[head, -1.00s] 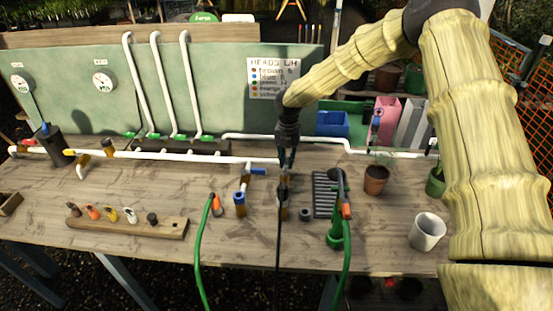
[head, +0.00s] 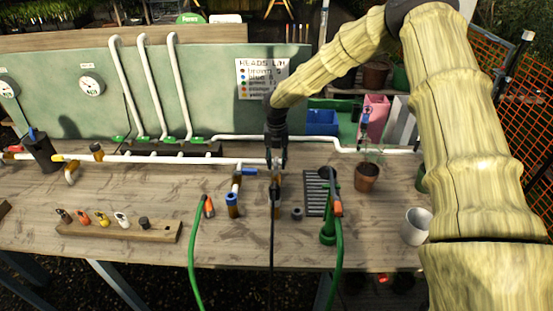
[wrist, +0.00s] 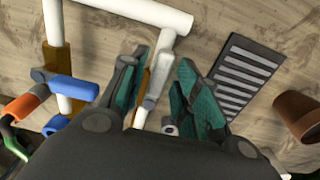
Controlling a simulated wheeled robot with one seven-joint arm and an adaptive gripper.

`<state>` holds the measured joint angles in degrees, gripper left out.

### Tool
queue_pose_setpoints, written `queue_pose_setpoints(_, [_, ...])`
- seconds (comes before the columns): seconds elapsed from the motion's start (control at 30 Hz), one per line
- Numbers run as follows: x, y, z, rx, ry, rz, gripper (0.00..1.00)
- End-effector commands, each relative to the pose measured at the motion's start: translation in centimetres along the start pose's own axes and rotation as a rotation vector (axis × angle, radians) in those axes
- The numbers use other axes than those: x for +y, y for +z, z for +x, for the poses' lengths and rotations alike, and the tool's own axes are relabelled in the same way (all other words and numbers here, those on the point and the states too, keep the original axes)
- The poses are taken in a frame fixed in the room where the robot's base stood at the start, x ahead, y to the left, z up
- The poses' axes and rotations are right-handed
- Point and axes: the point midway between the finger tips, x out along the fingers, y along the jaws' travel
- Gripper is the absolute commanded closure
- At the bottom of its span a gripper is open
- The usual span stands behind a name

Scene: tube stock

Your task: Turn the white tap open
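The white tap (wrist: 157,80) shows in the wrist view as a pale grey-white lever on a brass body, below the end of a white pipe. My gripper (wrist: 163,62) is open, with one green-padded finger on each side of the lever. I cannot tell whether either finger touches it. In the head view my gripper (head: 276,162) points down over the end of the white pipe and mostly hides the tap.
A blue-handled tap (wrist: 72,87) stands close on the left; it also shows in the head view (head: 246,171). On the right are a slotted grey grate (head: 313,193), a terracotta pot (head: 367,177) and a white cup (head: 416,226). Green hoses hang over the front edge.

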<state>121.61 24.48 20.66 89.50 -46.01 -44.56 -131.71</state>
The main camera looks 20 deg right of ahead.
Motion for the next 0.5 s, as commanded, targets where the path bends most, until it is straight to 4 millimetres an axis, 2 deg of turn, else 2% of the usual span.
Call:
queue_pose_setpoints(0.33, [0.1, 0.2, -0.4, -0.004, 0.002, 0.002, 0.62])
queue_pose_setpoints(0.5, [0.1, 0.3, -2.0, -0.006, 0.003, 0.002, 0.62])
